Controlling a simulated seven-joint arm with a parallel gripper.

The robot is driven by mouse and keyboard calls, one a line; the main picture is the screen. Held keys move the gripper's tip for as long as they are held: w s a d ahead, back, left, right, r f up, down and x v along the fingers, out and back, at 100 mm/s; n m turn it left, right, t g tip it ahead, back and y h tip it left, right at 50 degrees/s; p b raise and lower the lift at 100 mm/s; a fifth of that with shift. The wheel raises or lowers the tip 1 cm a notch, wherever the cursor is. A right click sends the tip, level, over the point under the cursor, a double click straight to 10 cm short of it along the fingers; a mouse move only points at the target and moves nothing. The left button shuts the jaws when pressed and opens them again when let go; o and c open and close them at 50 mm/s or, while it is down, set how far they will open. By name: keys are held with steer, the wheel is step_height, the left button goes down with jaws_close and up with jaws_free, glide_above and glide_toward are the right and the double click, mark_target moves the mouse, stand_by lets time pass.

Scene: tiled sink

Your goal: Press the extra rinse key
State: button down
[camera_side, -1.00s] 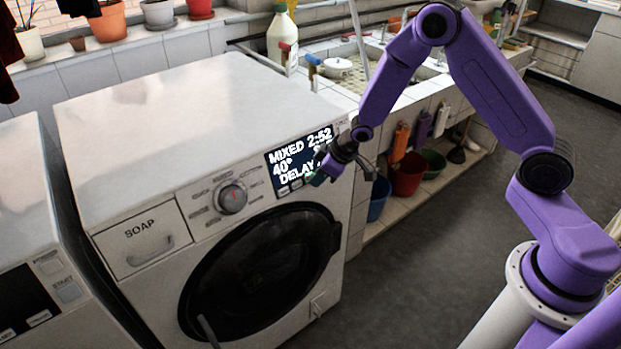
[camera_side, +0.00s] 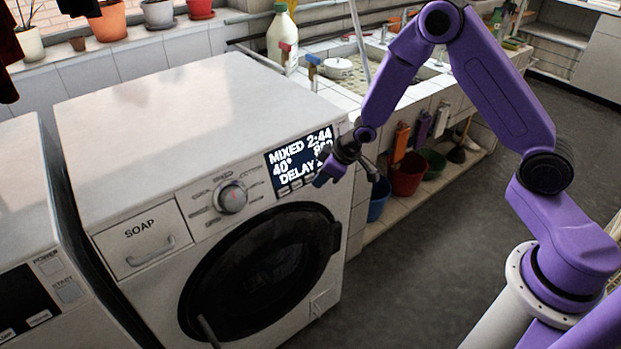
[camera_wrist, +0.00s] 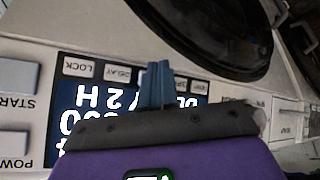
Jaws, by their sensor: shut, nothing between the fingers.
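The washing machine's lit display (camera_side: 292,152) reads "MIXED 2:44", "40°" and "DELAY"; it is upside down in the wrist view (camera_wrist: 90,97). A row of small keys lies along its lower edge. In the wrist view I can read the LOCK key (camera_wrist: 80,68) and the DELAY key (camera_wrist: 118,73); a further key (camera_wrist: 180,83) right of my fingers is too small to read surely. No extra rinse label is legible; my fingers hide part of the row. My gripper (camera_side: 321,182) is shut and empty in front of the panel's right end, its tips (camera_wrist: 157,66) over the key row. Contact cannot be told.
The round dial (camera_side: 231,197) and soap drawer (camera_side: 146,241) are left of the display, the dark door (camera_side: 262,265) below. START (camera_wrist: 18,75) and POWER (camera_wrist: 15,143) keys show in the wrist view. Buckets (camera_side: 408,174) stand right of the machine.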

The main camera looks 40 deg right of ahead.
steer(key=s+r, duration=0.2)
steer(key=s, duration=0.3)
steer(key=shift+s, duration=0.35)
stand_by(0.4)
steer(key=s+r+n+g, duration=0.1)
steer(key=s+r, duration=0.4)
steer(key=s, duration=0.5)
steer(key=s+d+r+n+g+h, duration=0.1)
steer(key=s+r+n+g, duration=0.1)
steer(key=s+r, duration=0.4)
steer(key=s+d+r+n+g+h, duration=0.1)
steer(key=s+r, duration=0.4)
steer(key=s, duration=0.9)
steer(key=shift+s+r+n+g, duration=0.2)
steer(key=shift+n+g, duration=0.3)
steer(key=shift+n, duration=0.3)
